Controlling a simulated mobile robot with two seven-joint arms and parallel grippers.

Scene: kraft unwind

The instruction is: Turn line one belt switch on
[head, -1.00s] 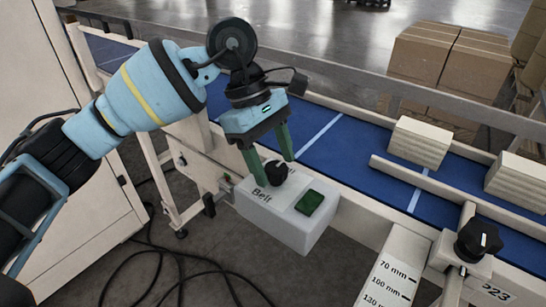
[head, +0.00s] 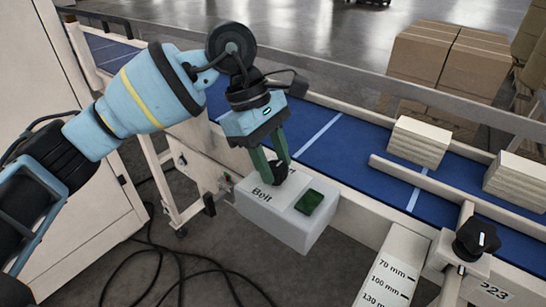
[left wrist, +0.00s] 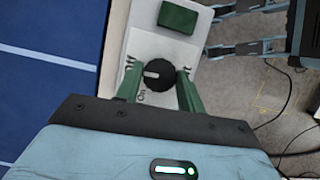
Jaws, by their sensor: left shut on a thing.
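The belt switch is a black round knob (head: 279,172) with a pale pointer mark, on top of a white box labelled "Belt" (head: 290,226). In the left wrist view the knob (left wrist: 159,76) sits between the green fingers, its pale mark pointing left, with the word "On" beside it. A green square button (head: 309,202) is on the same box; it also shows in the left wrist view (left wrist: 178,18). My left gripper (head: 272,174) is shut on the knob from above.
The blue conveyor belt (head: 345,152) runs behind the box, with paper stacks (head: 419,142) on it. A black clamp knob (head: 477,240) and a millimetre scale (head: 389,280) stand at the right. Cables (head: 165,250) lie on the floor.

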